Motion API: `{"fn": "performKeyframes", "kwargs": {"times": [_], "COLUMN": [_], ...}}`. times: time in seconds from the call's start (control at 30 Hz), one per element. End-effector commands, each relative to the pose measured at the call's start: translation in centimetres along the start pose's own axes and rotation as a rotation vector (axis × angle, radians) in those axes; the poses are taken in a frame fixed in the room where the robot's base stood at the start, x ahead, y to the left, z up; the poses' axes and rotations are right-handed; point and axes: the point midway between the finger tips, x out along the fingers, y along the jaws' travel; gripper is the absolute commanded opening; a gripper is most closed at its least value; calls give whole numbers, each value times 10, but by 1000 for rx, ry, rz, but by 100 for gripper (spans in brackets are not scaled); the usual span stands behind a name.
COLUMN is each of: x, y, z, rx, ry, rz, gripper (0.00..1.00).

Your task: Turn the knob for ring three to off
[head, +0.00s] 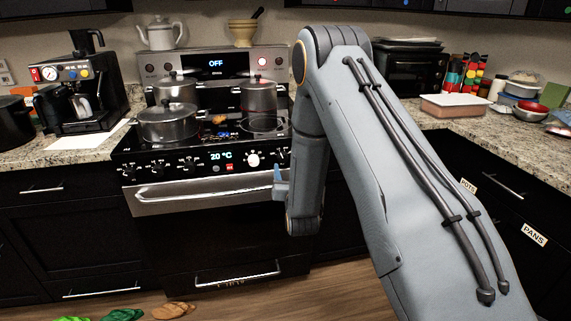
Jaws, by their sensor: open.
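The stove (210,190) stands left of centre with a row of knobs (188,163) along its black front panel. The panel shows a "20 °C" display and a small red mark. One knob (253,160) looks white, while the others are dark. Labels are too small to read, so I cannot tell which knob is ring three's. My gripper (279,180) is open in front of the panel's right end, near the rightmost knob (281,154). My arm hides most of the gripper, and contact with the knob cannot be told.
Several steel pots (168,123) stand on the cooktop. A back panel display (216,63) reads "OFF", with a red light at its right. A coffee machine (80,90) stands on the left counter. The oven handle (205,190) juts out below the knobs. Slippers (173,311) lie on the floor.

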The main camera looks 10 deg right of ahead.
Motion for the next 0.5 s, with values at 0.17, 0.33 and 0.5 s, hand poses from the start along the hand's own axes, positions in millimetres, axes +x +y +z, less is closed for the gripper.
{"fn": "performKeyframes", "kwargs": {"times": [0.17, 0.33, 0.5], "x": [15, 42, 64], "y": [-3, -3, -2], "z": [0, -1, -1], "rx": [1, 0, 0], "ry": [9, 9, 7], "rz": [-4, -5, -3], "gripper": [50, 50, 50]}}
